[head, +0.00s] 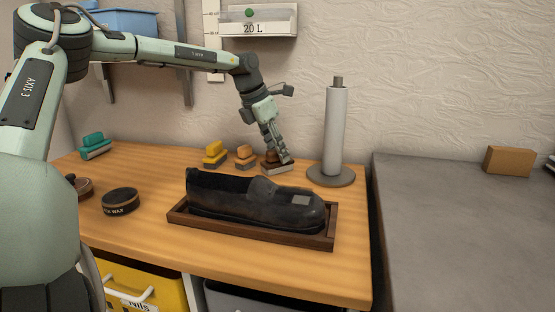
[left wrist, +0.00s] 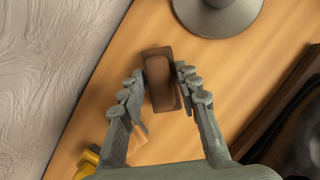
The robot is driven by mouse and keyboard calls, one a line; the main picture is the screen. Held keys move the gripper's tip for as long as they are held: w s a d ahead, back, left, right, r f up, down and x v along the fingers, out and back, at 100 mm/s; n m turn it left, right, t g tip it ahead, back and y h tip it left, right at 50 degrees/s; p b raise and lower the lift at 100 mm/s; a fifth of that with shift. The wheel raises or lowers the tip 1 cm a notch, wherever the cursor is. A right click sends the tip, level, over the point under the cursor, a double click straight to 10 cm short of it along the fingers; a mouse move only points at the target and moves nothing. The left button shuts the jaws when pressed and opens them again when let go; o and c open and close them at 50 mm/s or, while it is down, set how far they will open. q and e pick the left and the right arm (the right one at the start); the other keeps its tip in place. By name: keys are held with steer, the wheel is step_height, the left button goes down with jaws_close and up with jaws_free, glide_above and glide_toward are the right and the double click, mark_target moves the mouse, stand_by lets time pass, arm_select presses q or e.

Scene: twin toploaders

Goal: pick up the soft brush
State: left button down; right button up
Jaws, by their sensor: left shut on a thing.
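A brush with a brown handle and a pale grey bristle block (head: 278,168) is at the back of the wooden table, left of the paper-roll stand. No mark tells which brush is the soft one. My left gripper (head: 274,151) points down over the brown brush and is shut on its handle. In the left wrist view, the brown handle (left wrist: 163,82) sits between the two fingers of my left gripper (left wrist: 161,74). The bristles are mostly hidden there. I cannot tell whether the brush is clear of the table. My right gripper is not in view.
An orange brush (head: 245,157), a yellow brush (head: 214,154) and a teal brush (head: 95,146) stand to the left. A dark shoe (head: 245,200) lies in a wooden tray (head: 185,222) in front. The roll stand (head: 335,135) is close on the right. A wax tin (head: 120,201) sits front left.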

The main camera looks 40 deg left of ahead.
mark_target(272, 150)
arm_select(q)
steer(key=shift+r, duration=0.5)
steer(key=v, duration=0.4)
steer(key=shift+w+a+r+b, duration=0.1)
steer(key=shift+r+b, duration=0.1)
steer(key=shift+b, duration=0.2)
steer(key=s+a+r+b, duration=0.1)
steer(key=s+a+r, duration=0.4)
steer(key=s, duration=0.4)
steer(key=shift+r, duration=0.45)
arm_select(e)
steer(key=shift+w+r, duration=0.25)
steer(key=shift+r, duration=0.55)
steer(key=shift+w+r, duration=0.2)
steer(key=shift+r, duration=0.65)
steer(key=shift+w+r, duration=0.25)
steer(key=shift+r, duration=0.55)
